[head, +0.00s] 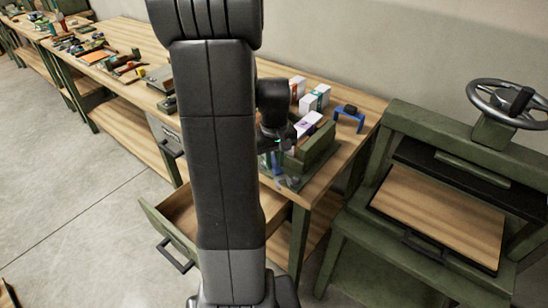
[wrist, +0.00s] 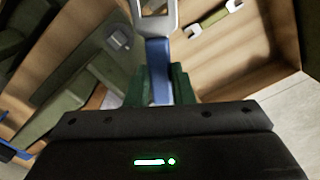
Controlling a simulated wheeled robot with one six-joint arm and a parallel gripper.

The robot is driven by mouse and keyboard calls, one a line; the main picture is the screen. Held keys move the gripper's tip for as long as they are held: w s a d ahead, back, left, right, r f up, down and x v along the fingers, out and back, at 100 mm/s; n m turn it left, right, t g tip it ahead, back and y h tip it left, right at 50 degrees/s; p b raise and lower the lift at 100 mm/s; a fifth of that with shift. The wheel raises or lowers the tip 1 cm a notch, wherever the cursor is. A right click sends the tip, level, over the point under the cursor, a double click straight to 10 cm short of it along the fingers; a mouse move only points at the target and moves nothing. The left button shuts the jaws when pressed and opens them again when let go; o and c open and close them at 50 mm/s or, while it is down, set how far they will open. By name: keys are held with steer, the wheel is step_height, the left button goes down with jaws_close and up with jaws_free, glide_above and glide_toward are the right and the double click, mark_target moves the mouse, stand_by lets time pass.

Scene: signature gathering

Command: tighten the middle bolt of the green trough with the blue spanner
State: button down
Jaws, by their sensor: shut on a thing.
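My gripper (wrist: 158,88) is shut on the blue spanner (wrist: 159,58) in the wrist view, with green fingers on either side of the blue handle. The spanner's bare metal head (wrist: 153,14) points to the top of the picture, and its end is cut off. The green trough (head: 318,150) stands on the bench's right end in the head view, with small boxes in or just behind it. A grey bolt-like part (wrist: 119,41) shows left of the spanner, apart from it. I cannot tell which bolt it is. In the head view my arm hides much of the gripper area.
An open wooden drawer (head: 174,214) juts out below the bench; a green spanner (wrist: 214,17) lies in it. A blue bracket-like object (head: 349,117) stands right of the trough. A green press with a handwheel (head: 508,99) stands further right. Tools cover the bench at left.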

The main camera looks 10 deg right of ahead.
steer(key=shift+f+b, duration=2.05)
steer(key=shift+f, duration=0.75)
steer(key=shift+a+r+m, duration=0.15)
steer(key=shift+a+m, duration=0.55)
steer(key=shift+m, duration=0.4)
steer(key=shift+w+a+m, duration=0.45)
steer(key=shift+a+m, duration=0.4)
steer(key=shift+m, duration=0.7)
steer(key=shift+w+a+m, duration=0.4)
steer(key=shift+a+m, duration=0.45)
steer(key=shift+m, duration=0.75)
steer(key=shift+w+a+m, duration=0.45)
steer(key=shift+a+m, duration=0.4)
steer(key=shift+m, duration=0.7)
steer(key=shift+r+p, duration=0.1)
steer(key=shift+p, duration=0.25)
step_height(320, 180, up, 4)
steer(key=p, duration=0.3)
steer(key=shift+r, duration=0.2)
